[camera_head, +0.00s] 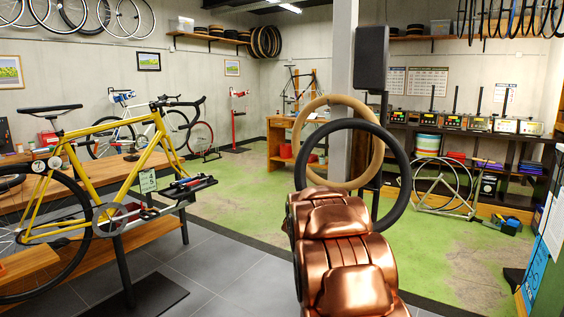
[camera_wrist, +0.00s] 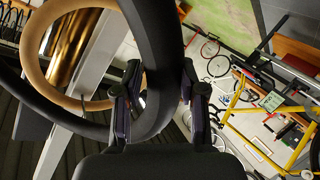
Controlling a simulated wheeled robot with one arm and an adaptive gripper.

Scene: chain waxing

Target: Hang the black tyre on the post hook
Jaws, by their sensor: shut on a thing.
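The black tyre (camera_head: 406,172) stands upright as a ring beyond my copper arm in the head view, and its lower part is hidden by the arm. In the wrist view my gripper (camera_wrist: 158,103) is shut on the black tyre (camera_wrist: 160,55), with one finger on each side of its band. My gripper is hidden behind the arm in the head view. A tan tyre (camera_head: 338,99) is up behind the black one and overlaps it in the picture; it also shows in the wrist view (camera_wrist: 33,60). I cannot make out the hook.
A grey pillar (camera_head: 343,62) and a black speaker (camera_head: 371,58) on a dark stand rise behind the tyres. A yellow bicycle (camera_head: 115,128) on a work stand is at left. Dark shelves (camera_head: 500,150) stand at back right. Green floor (camera_head: 235,190) is open between.

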